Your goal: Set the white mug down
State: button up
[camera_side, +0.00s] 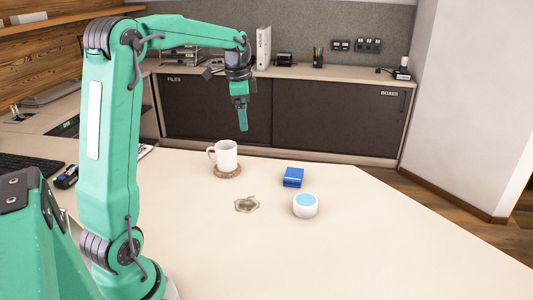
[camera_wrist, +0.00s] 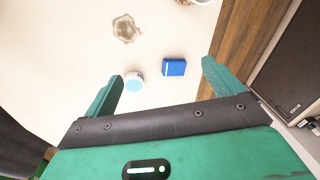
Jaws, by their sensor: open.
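The white mug (camera_side: 226,156) stands upright on a round brown coaster (camera_side: 228,174) on the cream desk, its handle to the left in the side view. My gripper (camera_side: 243,127) is above the mug and a little to its right in that view, apart from it and pointing down. In the wrist view my gripper (camera_wrist: 162,69) shows two spread green fingers with nothing held between them. At that view's top edge only a cut-off sliver of a white and brown thing shows, probably the mug and coaster.
A blue box (camera_side: 293,177) and a white round device with a light-blue top (camera_side: 305,205) are right of the mug. A flat brownish irregular piece (camera_side: 246,204) lies nearer. A keyboard (camera_side: 28,163) is at far left. The desk's front right is clear.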

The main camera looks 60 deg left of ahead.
jog(key=s+d+r+n+t, duration=0.1)
jog(key=s+d+r, duration=0.1)
jog(key=s+d, duration=0.35)
jog(key=s+d+r+n+t, duration=0.1)
jog(key=s+d+n, duration=0.15)
jog(key=d, duration=0.65)
jog(key=s+d+f+n+t, duration=0.2)
jog(key=s+d+f, duration=0.2)
jog(key=s+d, duration=0.5)
jog(key=shift+s+f+h, duration=0.25)
jog(key=shift+s+h, duration=0.15)
jog(key=shift+s, duration=0.6)
